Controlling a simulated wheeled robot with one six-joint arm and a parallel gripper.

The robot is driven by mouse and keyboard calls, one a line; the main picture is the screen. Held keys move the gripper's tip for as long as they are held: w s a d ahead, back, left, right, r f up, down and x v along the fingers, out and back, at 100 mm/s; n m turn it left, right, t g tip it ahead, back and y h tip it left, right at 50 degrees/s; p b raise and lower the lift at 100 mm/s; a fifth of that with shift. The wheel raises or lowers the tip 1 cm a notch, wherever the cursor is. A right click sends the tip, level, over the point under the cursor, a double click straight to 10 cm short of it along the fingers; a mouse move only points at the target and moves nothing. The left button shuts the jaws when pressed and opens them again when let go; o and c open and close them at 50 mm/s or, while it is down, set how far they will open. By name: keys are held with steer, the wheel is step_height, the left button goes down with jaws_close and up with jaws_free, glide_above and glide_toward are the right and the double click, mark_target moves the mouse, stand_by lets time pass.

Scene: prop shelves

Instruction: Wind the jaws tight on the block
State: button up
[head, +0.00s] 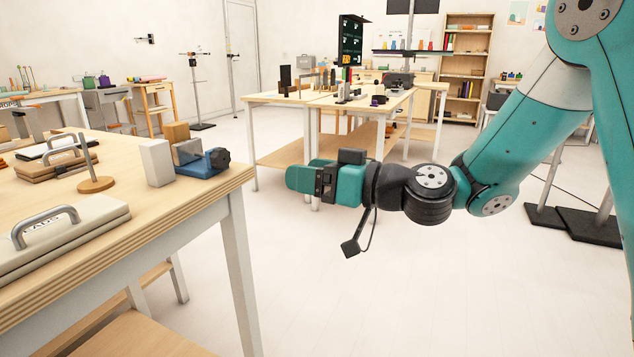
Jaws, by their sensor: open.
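A small blue vise (206,164) with a dark round knob at its right end stands near the right corner of the wooden table (215,182). A grey upright piece (187,152) stands at its left end; I cannot tell whether it is a jaw or a clamped block. A white block (157,163) stands upright just left of it, and a tan wooden block (176,134) behind it. My gripper (291,178) is in the air to the right of the table, pointing left, apart from the vise and empty. Its fingers are seen side-on, so their gap is hidden.
On the near table lie a pale case with a grey handle (62,235), brown cases (50,165) and a round wooden stand with a rod (96,184). Another table with small items (270,98) stands behind my gripper. The floor between the tables is clear.

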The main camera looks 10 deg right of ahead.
steer(key=shift+s+d, duration=0.35)
steer(key=shift+d, duration=0.1)
steer(key=n, duration=0.5)
glide_toward(224, 159)
steer(key=x, duration=0.9)
steer(key=shift+b, duration=0.35)
steer(key=shift+m, duration=0.3)
steer(key=c, duration=0.9)
